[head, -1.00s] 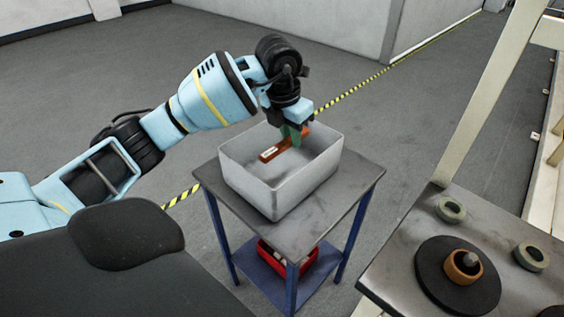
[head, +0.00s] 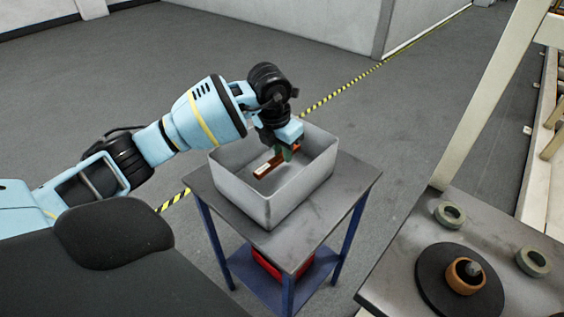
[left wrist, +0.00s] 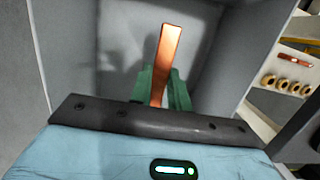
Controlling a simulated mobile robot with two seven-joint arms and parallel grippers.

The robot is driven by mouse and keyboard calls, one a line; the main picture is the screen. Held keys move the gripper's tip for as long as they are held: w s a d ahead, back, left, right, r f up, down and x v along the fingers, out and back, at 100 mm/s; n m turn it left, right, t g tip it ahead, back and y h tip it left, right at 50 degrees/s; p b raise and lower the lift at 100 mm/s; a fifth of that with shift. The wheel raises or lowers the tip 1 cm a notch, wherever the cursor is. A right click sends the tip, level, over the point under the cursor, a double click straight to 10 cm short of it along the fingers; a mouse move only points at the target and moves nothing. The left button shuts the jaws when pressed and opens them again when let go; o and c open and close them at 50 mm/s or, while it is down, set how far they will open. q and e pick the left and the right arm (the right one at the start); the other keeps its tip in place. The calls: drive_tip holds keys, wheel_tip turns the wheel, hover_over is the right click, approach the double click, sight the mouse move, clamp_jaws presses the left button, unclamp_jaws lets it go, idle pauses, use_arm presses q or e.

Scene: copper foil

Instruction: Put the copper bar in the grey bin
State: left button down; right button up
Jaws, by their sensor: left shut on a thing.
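I cannot tell whether the bar touches the bin floor. My right gripper is not in view.
The bin stands on a small metal table (head: 340,190) with blue legs. A red container (head: 268,264) is on its lower shelf. At the right, another grey table holds a black disc (head: 430,280) and pale rings (head: 450,215). Floor around is clear.

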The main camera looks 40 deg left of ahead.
sight(281, 155)
use_arm(q)
drive_tip(key=shift+f, duration=1.85)
drive_tip(key=shift+f, duration=0.6)
drive_tip(key=c, duration=1.3)
unclamp_jaws()
drive_tip(key=r, duration=0.4)
drive_tip(key=s+r, duration=0.1)
drive_tip(key=r, duration=0.3)
drive_tip(key=s+r, duration=0.1)
drive_tip(key=r, duration=0.4)
drive_tip(key=shift+s+a+p, duration=0.15)
drive_tip(key=shift+p, duration=0.15)
